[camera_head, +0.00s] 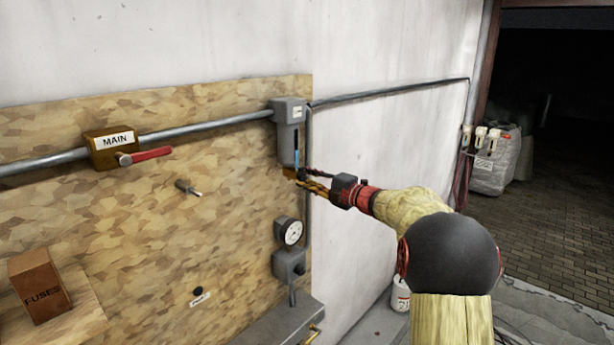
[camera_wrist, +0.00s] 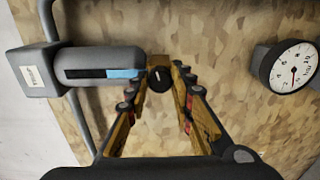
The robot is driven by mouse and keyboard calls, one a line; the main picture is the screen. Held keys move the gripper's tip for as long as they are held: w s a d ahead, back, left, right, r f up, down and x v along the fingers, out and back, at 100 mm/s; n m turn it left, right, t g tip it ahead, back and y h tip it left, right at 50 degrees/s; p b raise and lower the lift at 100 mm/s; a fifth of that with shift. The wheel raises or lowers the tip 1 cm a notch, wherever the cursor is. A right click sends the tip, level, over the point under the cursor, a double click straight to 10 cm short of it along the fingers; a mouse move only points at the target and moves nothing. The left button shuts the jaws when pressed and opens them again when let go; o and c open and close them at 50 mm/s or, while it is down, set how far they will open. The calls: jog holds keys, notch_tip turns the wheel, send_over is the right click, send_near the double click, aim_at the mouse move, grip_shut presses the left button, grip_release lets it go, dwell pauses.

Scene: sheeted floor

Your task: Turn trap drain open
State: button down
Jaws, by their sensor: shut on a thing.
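The trap is a grey box with a rounded body (camera_head: 288,125) on the wooden panel, with a dark sight strip that is partly blue. In the wrist view the trap (camera_wrist: 95,60) lies on the left, and the blue part is at the end of the strip nearer my gripper. A dark round drain knob (camera_wrist: 160,79) sits just past that end. My gripper (camera_wrist: 164,70) is shut on the drain knob, one finger on each side. In the head view my gripper (camera_head: 291,174) is just below the trap and hides the knob.
A box marked MAIN (camera_head: 112,145) with a red lever is on the pipe at left. A dial gauge (camera_head: 290,232) is below my gripper, with a ledge (camera_head: 280,325) under it. A peg (camera_head: 188,187) and a FUSES box (camera_head: 38,285) are further left.

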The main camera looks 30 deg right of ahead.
jog(key=shift+m+p, duration=0.55)
jog(key=shift+m, duration=1.05)
jog(key=shift+f, duration=0.1)
jog(key=c, duration=1.5)
grip_release()
jog(key=shift+c, duration=0.2)
jog(key=v, duration=1.2)
